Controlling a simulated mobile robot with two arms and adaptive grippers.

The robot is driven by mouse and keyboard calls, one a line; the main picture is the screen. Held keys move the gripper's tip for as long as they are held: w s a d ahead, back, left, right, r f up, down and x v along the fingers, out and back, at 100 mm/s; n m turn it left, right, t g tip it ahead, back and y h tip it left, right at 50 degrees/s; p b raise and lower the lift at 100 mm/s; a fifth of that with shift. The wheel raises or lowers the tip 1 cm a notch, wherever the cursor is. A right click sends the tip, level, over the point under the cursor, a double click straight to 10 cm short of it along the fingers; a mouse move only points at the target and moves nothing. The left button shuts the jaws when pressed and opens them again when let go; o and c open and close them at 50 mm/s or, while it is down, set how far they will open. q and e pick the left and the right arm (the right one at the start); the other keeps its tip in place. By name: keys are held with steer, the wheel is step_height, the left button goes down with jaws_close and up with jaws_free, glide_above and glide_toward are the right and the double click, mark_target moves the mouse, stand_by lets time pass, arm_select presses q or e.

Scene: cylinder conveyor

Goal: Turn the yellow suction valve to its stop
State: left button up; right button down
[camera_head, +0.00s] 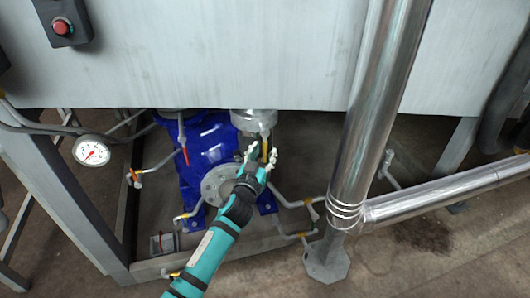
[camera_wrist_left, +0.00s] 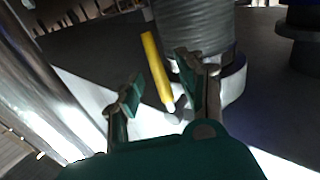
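The yellow suction valve handle (camera_head: 265,150) hangs below a grey cylindrical fitting (camera_head: 254,121) beside the blue pump in the head view. In the left wrist view the yellow handle (camera_wrist_left: 156,68) is a slim bar with a pale tip, slanting down between the two fingers. My left gripper (camera_head: 261,156) is at the handle, with its fingers apart on either side of it. In the left wrist view the left gripper (camera_wrist_left: 165,88) is open. A gap shows between the handle and the left finger; contact with the right finger cannot be told. My right gripper is not in view.
The blue pump (camera_head: 205,140) stands behind my left arm. A large shiny pipe (camera_head: 365,120) rises on the right, and a grey panel (camera_head: 220,50) overhangs the pump. A red-handled valve (camera_head: 183,148) and a gauge (camera_head: 91,151) are to the left.

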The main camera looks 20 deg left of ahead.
arm_select(q)
steer(key=shift+w, duration=0.9)
steer(key=shift+c, duration=0.4)
jaws_close()
steer(key=shift+f, duration=0.25)
